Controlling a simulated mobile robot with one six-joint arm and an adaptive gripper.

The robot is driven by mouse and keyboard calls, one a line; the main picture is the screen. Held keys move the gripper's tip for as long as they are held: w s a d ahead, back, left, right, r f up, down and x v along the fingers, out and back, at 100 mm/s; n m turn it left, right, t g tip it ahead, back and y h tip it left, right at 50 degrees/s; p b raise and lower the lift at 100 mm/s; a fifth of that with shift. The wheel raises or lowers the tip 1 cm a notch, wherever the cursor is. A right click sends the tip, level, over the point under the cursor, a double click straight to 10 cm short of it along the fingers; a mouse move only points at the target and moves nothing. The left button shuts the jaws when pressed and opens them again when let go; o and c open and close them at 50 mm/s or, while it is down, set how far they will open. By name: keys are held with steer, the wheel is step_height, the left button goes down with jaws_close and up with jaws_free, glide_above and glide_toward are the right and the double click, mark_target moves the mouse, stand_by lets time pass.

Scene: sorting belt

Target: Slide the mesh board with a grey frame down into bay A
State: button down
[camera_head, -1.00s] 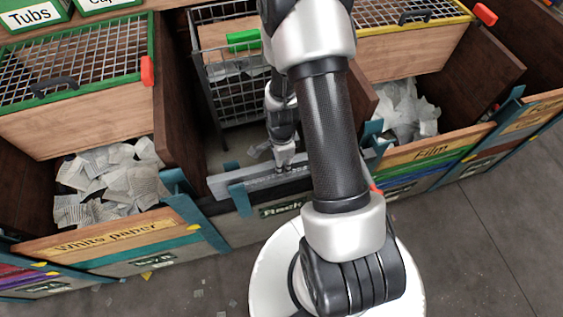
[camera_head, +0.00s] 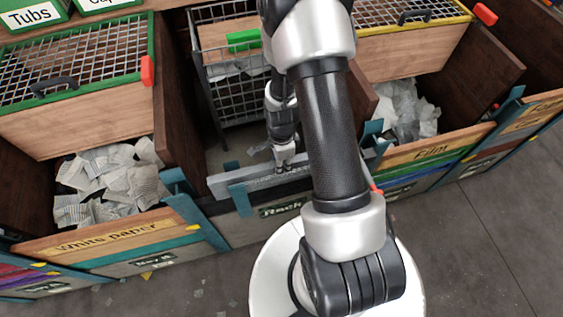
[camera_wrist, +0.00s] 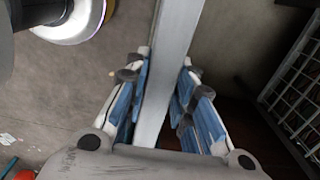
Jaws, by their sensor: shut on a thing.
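The grey-framed board (camera_head: 236,184) is at the front of the middle bay, whose front panel carries a small dark label (camera_head: 281,208). Its long grey top edge lies across the bay, close to the teal guide posts (camera_head: 241,200). My gripper (camera_head: 284,168) is shut on this top edge from above. In the wrist view, the grey frame bar (camera_wrist: 172,45) runs between the blue finger pads of my gripper (camera_wrist: 163,80). The board's mesh is hidden below, and my arm covers part of its right side. I cannot tell how deep its lower edge sits.
A white paper bin (camera_head: 110,235) is at left and a film bin (camera_head: 435,150) at right. Dark wooden dividers (camera_head: 180,110) flank the bay.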

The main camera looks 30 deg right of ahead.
steer(key=shift+r, duration=0.1)
stand_by(0.4)
step_height(320, 180, up, 21)
steer(key=p, duration=1.5)
steer(key=shift+s, duration=0.1)
